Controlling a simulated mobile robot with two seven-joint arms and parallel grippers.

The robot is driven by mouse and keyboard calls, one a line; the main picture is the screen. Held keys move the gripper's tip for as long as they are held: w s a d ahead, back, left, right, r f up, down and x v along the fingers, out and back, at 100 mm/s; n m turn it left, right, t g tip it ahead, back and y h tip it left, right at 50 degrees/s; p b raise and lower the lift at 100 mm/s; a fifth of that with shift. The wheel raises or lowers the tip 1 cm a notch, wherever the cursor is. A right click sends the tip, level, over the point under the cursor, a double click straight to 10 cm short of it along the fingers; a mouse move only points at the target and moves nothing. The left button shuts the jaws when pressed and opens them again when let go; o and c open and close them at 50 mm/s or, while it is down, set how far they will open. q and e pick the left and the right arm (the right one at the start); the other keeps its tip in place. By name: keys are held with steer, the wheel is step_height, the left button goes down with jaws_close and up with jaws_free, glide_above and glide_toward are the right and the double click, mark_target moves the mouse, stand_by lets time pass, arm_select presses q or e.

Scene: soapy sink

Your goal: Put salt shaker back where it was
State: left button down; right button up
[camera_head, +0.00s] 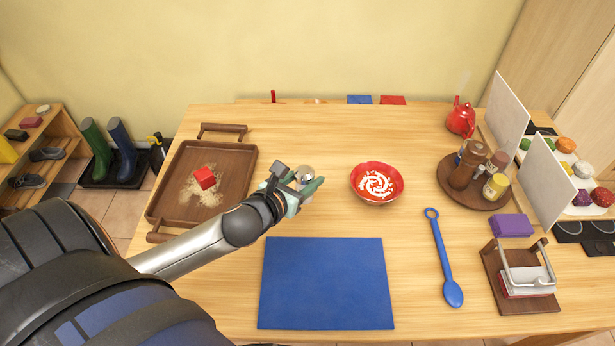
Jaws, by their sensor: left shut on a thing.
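The salt shaker (306,172) shows as a small grey, round-topped thing at my left gripper, left of the red bowl. My left gripper (306,184), with greenish fingers, is shut on it above the middle of the wooden table. The fingers hide most of the shaker, and I cannot tell whether it touches the table. A round brown wooden tray (449,190) at the right holds several bottles and jars, among them a brown one (463,168) and a yellow one (495,187). My right gripper is not in view.
A red bowl (359,184) with white contents stands just right of my gripper. A brown tray (234,195) with a red block (205,178) on pale crumbs lies left. A blue mat (326,283) lies in front, a blue spoon (442,250) right of it. The table behind the bowl is clear.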

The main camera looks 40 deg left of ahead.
arm_select(q)
steer(key=w+a+f, duration=0.1)
steer(key=w+f, duration=0.1)
steer(key=w, duration=0.1)
steer(key=w+a+f+b, duration=0.1)
steer(key=w+a+f, duration=0.1)
steer(key=f, duration=0.1)
steer(key=w+a+f, duration=0.2)
steer(key=w+f, duration=0.1)
steer(key=shift+w+a+f, duration=0.1)
steer(key=shift+w+a, duration=0.15)
steer(key=shift+w, duration=0.1)
steer(key=shift+f+b, duration=0.3)
steer(key=shift+f, duration=1.25)
steer(key=shift+f, duration=0.1)
steer(key=shift+c, duration=1.7)
jaws_free()
steer(key=shift+f, duration=0.1)
